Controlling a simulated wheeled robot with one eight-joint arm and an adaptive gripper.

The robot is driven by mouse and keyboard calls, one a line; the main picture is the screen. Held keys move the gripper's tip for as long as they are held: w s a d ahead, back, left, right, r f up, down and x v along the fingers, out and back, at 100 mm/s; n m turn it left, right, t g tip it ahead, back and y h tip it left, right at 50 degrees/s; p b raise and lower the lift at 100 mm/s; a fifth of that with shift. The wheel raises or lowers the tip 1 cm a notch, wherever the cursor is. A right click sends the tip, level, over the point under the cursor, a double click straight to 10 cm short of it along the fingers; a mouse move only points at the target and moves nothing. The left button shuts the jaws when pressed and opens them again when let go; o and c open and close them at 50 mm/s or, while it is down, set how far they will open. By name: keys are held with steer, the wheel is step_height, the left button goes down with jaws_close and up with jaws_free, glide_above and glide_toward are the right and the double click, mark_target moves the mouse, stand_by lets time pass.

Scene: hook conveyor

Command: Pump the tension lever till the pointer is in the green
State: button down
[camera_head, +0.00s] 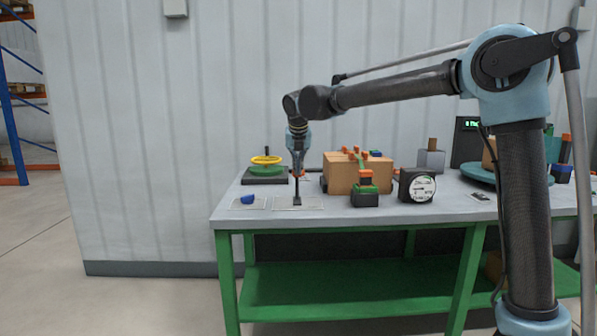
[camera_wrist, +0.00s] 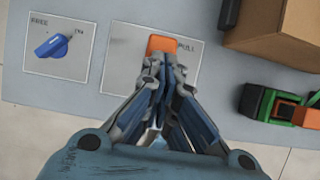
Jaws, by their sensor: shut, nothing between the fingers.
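The tension lever shows in the head view as a dark upright post (camera_head: 297,190) on a pale plate near the table's front left. In the wrist view its orange end (camera_wrist: 161,44) shows on the plate printed "PULL". My gripper (camera_wrist: 163,72) is shut and empty, with its fingertips at the near edge of the orange end. I cannot tell if they touch it. In the head view my gripper (camera_head: 298,168) points down over the plate. A black gauge with a white dial (camera_head: 422,188) stands to the right. Its pointer and green band are too small to read.
A blue knob (camera_wrist: 52,46) sits on a plate left of the lever. A yellow handwheel (camera_head: 266,160) stands behind it. To the right are a cardboard box (camera_head: 342,177) and a green-black block with an orange top (camera_head: 365,195). The table's front edge (camera_head: 270,226) is close.

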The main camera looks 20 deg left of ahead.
steer(key=w+a+v, duration=0.1)
steer(key=v, duration=0.9)
steer(key=shift+r, duration=0.35)
steer(key=shift+s+d+f, duration=0.1)
stand_by(0.8)
steer(key=s+d+f+t+y, duration=0.2)
steer(key=s+d+f+t, duration=0.2)
steer(key=s, duration=0.6)
step_height(320, 180, down, 2)
steer(key=shift+s+d+f, duration=0.1)
steer(key=shift+s+d, duration=0.3)
steer(key=shift+d, duration=0.45)
steer(key=w+a+r+x, duration=0.1)
steer(key=r+x, duration=0.1)
steer(key=x, duration=1.1)
steer(key=shift+w, duration=0.3)
steer(key=shift+s+a+r, duration=0.1)
steer(key=shift+a+r, duration=0.05)
steer(key=shift+a, duration=0.05)
